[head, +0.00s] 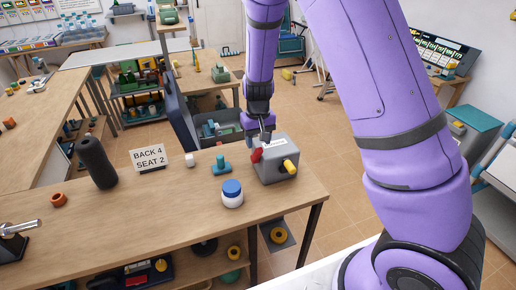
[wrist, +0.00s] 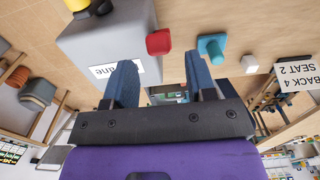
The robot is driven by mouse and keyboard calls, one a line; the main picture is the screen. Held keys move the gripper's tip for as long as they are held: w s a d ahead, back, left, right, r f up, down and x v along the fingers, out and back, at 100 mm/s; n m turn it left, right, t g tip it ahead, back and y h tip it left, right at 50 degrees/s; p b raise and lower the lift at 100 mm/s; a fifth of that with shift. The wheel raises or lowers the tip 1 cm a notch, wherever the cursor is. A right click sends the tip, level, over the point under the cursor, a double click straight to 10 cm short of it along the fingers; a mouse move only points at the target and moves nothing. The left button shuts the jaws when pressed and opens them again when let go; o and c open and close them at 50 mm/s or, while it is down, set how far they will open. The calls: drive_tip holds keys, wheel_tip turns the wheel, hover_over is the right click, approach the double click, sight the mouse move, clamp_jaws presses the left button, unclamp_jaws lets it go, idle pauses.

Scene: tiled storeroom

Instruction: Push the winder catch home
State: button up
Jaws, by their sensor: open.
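My gripper (head: 265,139) is above the box near the catch. In the wrist view my gripper (wrist: 158,60) is open with nothing between its fingers, and the catch lies just beyond the fingertips. I cannot tell whether they touch.
A teal piece (head: 220,168) and a white jar with a blue lid (head: 232,196) stand left of the box. A sign (head: 149,157) reads "BACK 4 SEAT 2". A black cylinder (head: 97,162) stands farther left. The bench's right edge is close to the box.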

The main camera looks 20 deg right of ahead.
sight(258, 148)
drive_tip(key=shift+f, duration=1.85)
drive_tip(key=shift+c, duration=0.5)
clamp_jaws()
